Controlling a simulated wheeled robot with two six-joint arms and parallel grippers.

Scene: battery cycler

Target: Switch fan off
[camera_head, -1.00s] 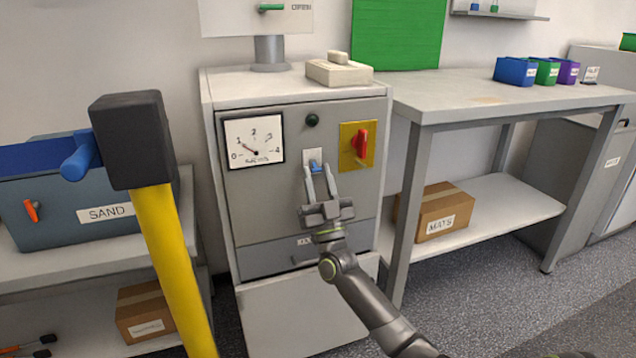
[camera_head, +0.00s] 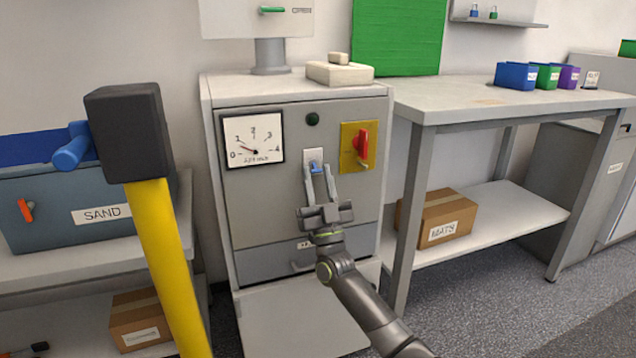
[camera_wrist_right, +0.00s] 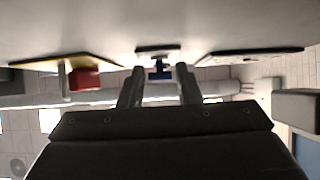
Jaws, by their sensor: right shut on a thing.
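A small blue switch lever (camera_head: 317,168) sits on a white plate (camera_head: 313,156) on the front of a grey cabinet (camera_head: 300,200). My right gripper (camera_head: 318,171) comes up from below and its fingers are shut on the blue lever. In the right wrist view the lever (camera_wrist_right: 158,72) shows between the two fingertips (camera_wrist_right: 158,72). Whether the lever is tilted up or down is hard to tell. No label on the plate is readable. My left gripper is not in view.
A red knob (camera_head: 361,143) on a yellow plate is right of the switch. A dial gauge (camera_head: 252,140) is to its left, a dark round button (camera_head: 312,119) above. A yellow-handled hammer (camera_head: 170,265) with a black head stands out close at left. A workbench (camera_head: 470,100) is at right.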

